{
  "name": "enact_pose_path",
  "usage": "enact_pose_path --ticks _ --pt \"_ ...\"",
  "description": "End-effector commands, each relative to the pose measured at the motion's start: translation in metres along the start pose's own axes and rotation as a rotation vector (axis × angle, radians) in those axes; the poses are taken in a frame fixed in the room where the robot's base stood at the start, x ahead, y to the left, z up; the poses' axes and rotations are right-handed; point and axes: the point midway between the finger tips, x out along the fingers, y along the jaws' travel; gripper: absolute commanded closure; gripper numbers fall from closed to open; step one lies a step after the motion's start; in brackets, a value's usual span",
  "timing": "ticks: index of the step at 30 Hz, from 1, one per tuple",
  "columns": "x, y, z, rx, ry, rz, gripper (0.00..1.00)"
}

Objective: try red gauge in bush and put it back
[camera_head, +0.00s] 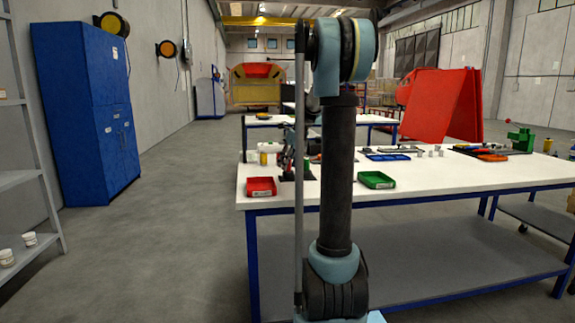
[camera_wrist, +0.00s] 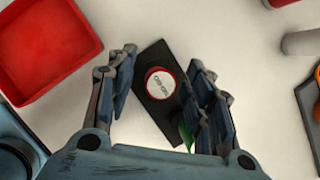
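The red gauge (camera_wrist: 160,83) shows from above in the wrist view as a round piece with a red rim and a white lettered top. It is over a dark plate (camera_wrist: 150,57); how it is seated there is hidden. My gripper (camera_wrist: 163,75) is open, its fingers on either side of the gauge with a visible gap at each side. Something green (camera_wrist: 186,135) shows beside the right finger, partly covered. In the head view my arm hides most of the gripper and the gauge. I cannot identify the bush with certainty.
A red bin (camera_head: 261,194) lies left of the gripper; it also shows in the wrist view (camera_wrist: 45,88). A green bin (camera_head: 376,186), a blue tray (camera_head: 387,157) and small grey cylinders (camera_head: 420,153) are on the white table (camera_head: 440,178). Its front right is clear.

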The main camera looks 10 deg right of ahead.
Motion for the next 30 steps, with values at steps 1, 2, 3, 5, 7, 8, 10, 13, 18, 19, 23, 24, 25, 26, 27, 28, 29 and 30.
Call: enact_pose_path --ticks 1,2,3,5,7,8,10,13,18,19,23,24,25,26,27,28,29,30 --pt "0.0 0.0 0.0 0.0 0.0 0.0 0.53" --pt "0.0 0.0 0.0 0.0 0.0 0.0 0.53" --pt "0.0 0.0 0.0 0.0 0.0 0.0 0.53" --pt "-0.001 0.0 0.0 0.0 0.0 0.0 0.53" --pt "-0.005 0.0 0.0 0.0 0.0 0.0 0.53" --pt "-0.008 0.0 0.0 0.0 0.0 0.0 0.53" --pt "-0.016 0.0 -0.001 0.001 0.0 0.0 0.53" --pt "-0.033 0.0 0.0 0.002 0.0 0.0 0.53" --pt "-0.067 0.0 0.0 0.001 0.0 0.0 0.53" --pt "-0.072 -0.001 0.0 0.001 0.0 0.0 0.53" --pt "-0.094 0.0 0.0 0.002 0.0 0.0 0.53" --pt "-0.099 0.0 0.0 0.001 0.0 0.001 0.53" --pt "-0.102 -0.001 0.0 0.001 0.0 0.001 0.53" --pt "-0.106 -0.001 0.001 0.001 0.0 0.001 0.53" --pt "-0.11 -0.001 0.001 0.001 0.0 0.0 0.53" --pt "-0.112 -0.001 0.001 0.001 0.0 0.001 0.53" --pt "-0.114 -0.001 0.001 0.001 0.0 0.0 0.53" --pt "-0.116 -0.001 0.001 0.0 0.0 0.0 0.53"
